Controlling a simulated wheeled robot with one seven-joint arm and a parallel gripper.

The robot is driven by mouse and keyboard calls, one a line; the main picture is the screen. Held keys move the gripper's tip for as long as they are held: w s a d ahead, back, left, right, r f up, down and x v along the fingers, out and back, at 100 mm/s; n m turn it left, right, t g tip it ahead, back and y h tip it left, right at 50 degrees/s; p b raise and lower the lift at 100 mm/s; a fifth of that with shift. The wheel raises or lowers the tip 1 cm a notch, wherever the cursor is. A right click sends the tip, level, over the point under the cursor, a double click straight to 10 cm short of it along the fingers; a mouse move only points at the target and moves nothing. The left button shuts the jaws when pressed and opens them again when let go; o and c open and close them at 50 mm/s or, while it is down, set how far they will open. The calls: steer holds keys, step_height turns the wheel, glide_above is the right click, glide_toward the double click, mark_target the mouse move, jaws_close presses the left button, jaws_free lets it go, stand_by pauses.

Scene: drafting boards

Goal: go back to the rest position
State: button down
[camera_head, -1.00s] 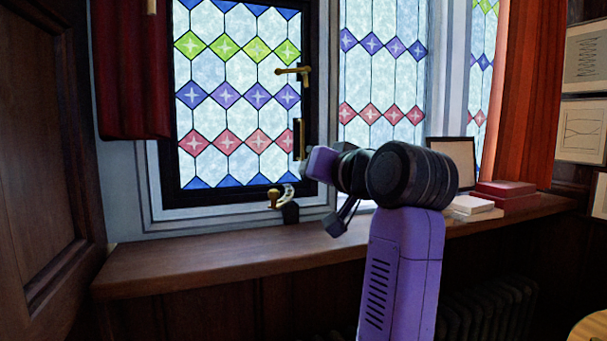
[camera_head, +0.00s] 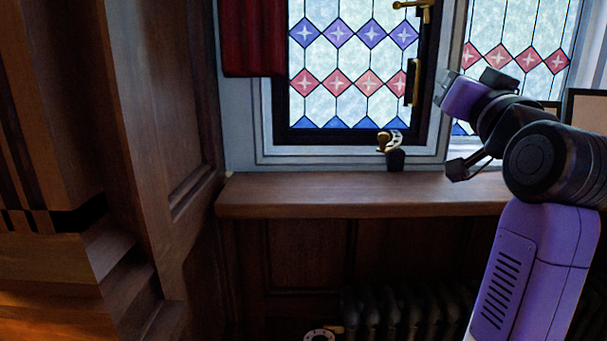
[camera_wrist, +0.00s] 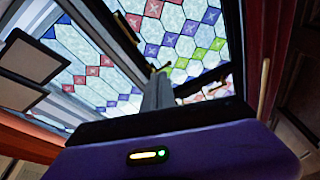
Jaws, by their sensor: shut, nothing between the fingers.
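My gripper (camera_head: 442,90) is at the end of my purple and black arm, on the right in the head view. It is raised in front of the window frame, just right of the brass latch plate (camera_head: 411,83), and is empty. In the wrist view my gripper's grey fingers (camera_wrist: 158,88) are together, with nothing between them. They point towards the stained-glass window (camera_wrist: 190,40). A gap between fingers and window frame cannot be judged. The stained-glass window (camera_head: 352,60) also shows in the head view, with its brass handle (camera_head: 418,9) at the top.
The wooden sill (camera_head: 340,194) runs below the window. A small brass and black stay (camera_head: 391,148) stands on its back edge. A picture frame (camera_head: 588,108) is at the right. A radiator (camera_head: 400,312) is under the sill. Wooden panelling (camera_head: 165,110) stands at left.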

steer(key=s+a+f+n, duration=0.1)
steer(key=s+f, duration=0.4)
steer(key=f, duration=0.5)
steer(key=s+f+n+t, duration=0.1)
steer(key=s+f, duration=0.4)
steer(key=f, duration=0.4)
steer(key=s+a+f+n, duration=0.1)
steer(key=s+f, duration=0.5)
steer(key=f, duration=0.4)
steer(key=s+f+g, duration=0.2)
steer(key=s+f, duration=0.4)
steer(key=s, duration=0.5)
steer(key=s+a+f+g, duration=0.1)
steer(key=s+f+g, duration=0.2)
steer(key=s+f, duration=0.4)
steer(key=s+a+f+g, duration=0.1)
steer(key=s+f, duration=0.6)
steer(key=s, duration=0.9)
steer(key=shift+f+n+g, duration=0.2)
steer(key=shift+n+g, duration=0.1)
steer(key=shift+g, duration=0.4)
